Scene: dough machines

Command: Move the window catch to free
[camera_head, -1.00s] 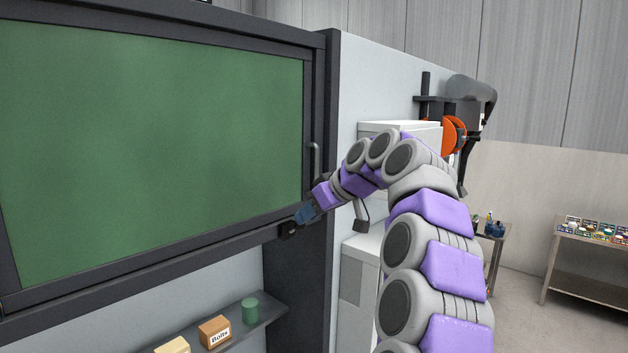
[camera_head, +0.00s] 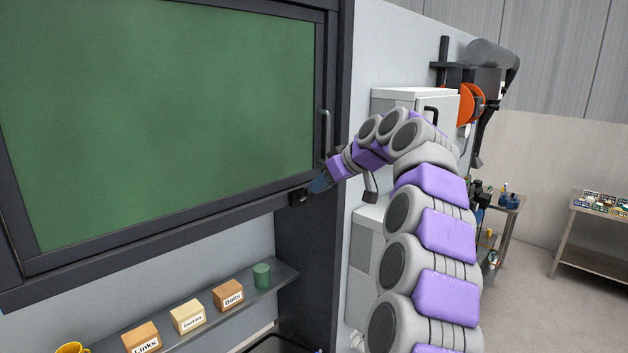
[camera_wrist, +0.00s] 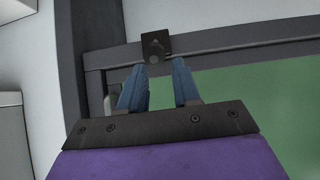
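The window catch is a small black block (camera_head: 298,198) on the lower right of the dark window frame (camera_head: 170,232). In the wrist view the catch shows as a dark square plate (camera_wrist: 156,42) with a faint mark and a small rounded knob. My gripper (camera_head: 314,186) is at the catch from the right. In the wrist view my gripper (camera_wrist: 158,68) has its two blue fingers apart, with nothing held between them. The knob sits just ahead of the gap between the tips; I cannot tell whether they touch it. The window has a green pane (camera_head: 160,115).
A vertical grey handle (camera_head: 326,132) is on the window's right frame, just above my gripper. A shelf (camera_head: 210,318) below carries labelled boxes (camera_head: 188,318) and a green cylinder (camera_head: 262,275). A white cabinet (camera_head: 388,102) stands behind my arm. Floor shows at right.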

